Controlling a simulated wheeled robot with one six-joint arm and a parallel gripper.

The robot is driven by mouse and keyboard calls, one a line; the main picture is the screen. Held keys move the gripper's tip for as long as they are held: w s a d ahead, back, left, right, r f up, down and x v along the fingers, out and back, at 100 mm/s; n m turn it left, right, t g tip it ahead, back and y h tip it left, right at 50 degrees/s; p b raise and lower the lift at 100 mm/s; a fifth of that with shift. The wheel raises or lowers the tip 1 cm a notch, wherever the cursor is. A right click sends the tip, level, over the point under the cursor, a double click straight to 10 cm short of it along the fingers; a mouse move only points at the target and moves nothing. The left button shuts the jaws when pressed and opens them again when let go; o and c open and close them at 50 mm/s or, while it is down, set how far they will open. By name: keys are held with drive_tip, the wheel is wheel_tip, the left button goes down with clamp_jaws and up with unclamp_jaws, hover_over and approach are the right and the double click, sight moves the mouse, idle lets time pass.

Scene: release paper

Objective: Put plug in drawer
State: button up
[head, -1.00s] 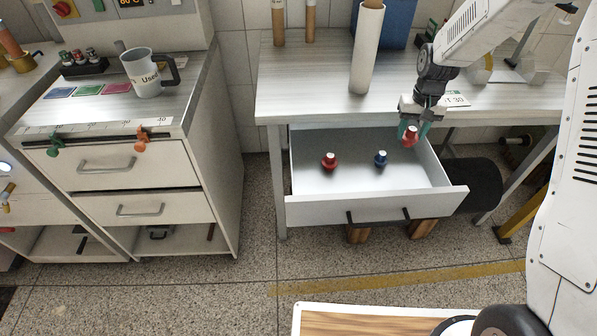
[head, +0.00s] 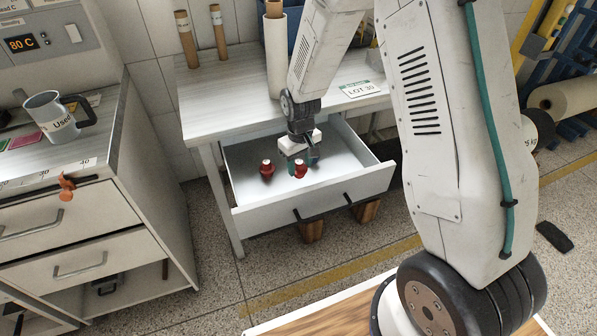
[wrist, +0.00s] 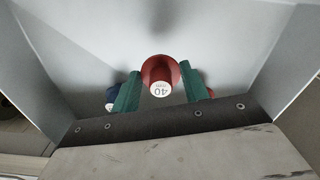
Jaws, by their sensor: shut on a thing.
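My gripper (head: 302,164) is shut on a red plug (head: 300,170) with a pale top, inside the open drawer (head: 310,205). The wrist view shows this held plug (wrist: 160,72) between the green fingers, its white face marked 40. I cannot tell whether it touches the drawer floor. Another red plug (head: 267,169) stands on the drawer floor to the left. A blue plug (head: 315,158) is close by on the right, partly hidden by the gripper. In the wrist view the blue plug (wrist: 111,95) and the other red plug (wrist: 211,93) show partly behind the fingers.
The drawer is under a grey worktop (head: 215,90) with cardboard tubes, a white roll (head: 277,60) and a LOT 30 sign (head: 361,89). A cabinet (head: 80,215) with a mug (head: 52,118) stands left. The drawer's right end has bare floor.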

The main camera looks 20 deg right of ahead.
drive_tip(key=shift+f, duration=1.75)
drive_tip(key=shift+f, duration=0.15)
drive_tip(key=o, duration=1)
drive_tip(key=shift+c, duration=0.2)
wheel_tip(320, 180, up, 12)
drive_tip(key=shift+r, duration=0.25)
wheel_tip(320, 180, up, 10)
hover_over(300, 169)
drive_tip(key=s+d, duration=0.2)
drive_tip(key=s, duration=0.4)
drive_tip(key=s+r+m, duration=0.1)
drive_tip(key=s+r, duration=0.3)
drive_tip(key=s, duration=0.3)
drive_tip(key=s+r+m, duration=0.1)
drive_tip(key=s+r, duration=0.2)
drive_tip(key=s, duration=0.5)
drive_tip(key=s+d+r+m+t, duration=0.1)
drive_tip(key=s+r, duration=0.3)
drive_tip(key=s, duration=0.4)
drive_tip(key=shift+s+r, duration=0.2)
drive_tip(key=shift+r, duration=0.15)
drive_tip(key=shift+d, duration=0.1)
